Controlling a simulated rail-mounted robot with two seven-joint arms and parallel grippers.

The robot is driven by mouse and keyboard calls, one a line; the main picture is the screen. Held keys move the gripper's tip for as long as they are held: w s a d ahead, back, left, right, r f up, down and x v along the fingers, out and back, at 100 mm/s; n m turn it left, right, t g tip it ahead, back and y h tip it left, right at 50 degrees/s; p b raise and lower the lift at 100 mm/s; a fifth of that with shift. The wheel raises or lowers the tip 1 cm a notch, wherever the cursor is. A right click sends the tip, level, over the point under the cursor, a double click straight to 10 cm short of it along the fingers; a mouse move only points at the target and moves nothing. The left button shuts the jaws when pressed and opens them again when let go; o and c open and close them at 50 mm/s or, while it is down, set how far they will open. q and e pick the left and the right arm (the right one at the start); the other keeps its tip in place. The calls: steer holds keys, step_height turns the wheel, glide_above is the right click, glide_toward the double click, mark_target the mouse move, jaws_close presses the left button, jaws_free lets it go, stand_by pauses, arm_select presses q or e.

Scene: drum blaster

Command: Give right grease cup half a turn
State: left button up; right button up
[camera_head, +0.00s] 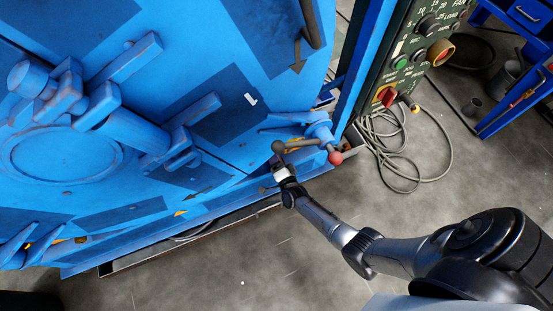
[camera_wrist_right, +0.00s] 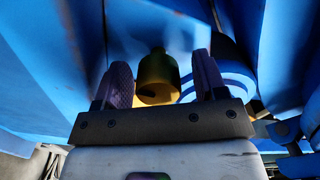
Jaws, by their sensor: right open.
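The right grease cup (camera_wrist_right: 157,85) is a small yellow-brown cylinder with a narrower neck, in the middle of the right wrist view. My right gripper (camera_wrist_right: 162,70) is open, with one finger to each side of the cup. A gap shows between the cup and each finger, but the depth between them is hard to judge. In the head view my right gripper (camera_head: 279,171) is at the lower right edge of the blue machine (camera_head: 225,172), just below a lever. The cup is not clearly visible there. My left gripper is not in view.
A control panel (camera_head: 408,55) stands at the upper right. Loose grey cable (camera_head: 392,165) lies on the floor. The floor below the machine is mostly clear.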

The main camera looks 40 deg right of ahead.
steer(key=shift+s, duration=0.15)
steer(key=shift+s+a+p, duration=0.1)
steer(key=shift+s+p, duration=0.2)
steer(key=p+v, duration=0.5)
steer(key=v, duration=0.8)
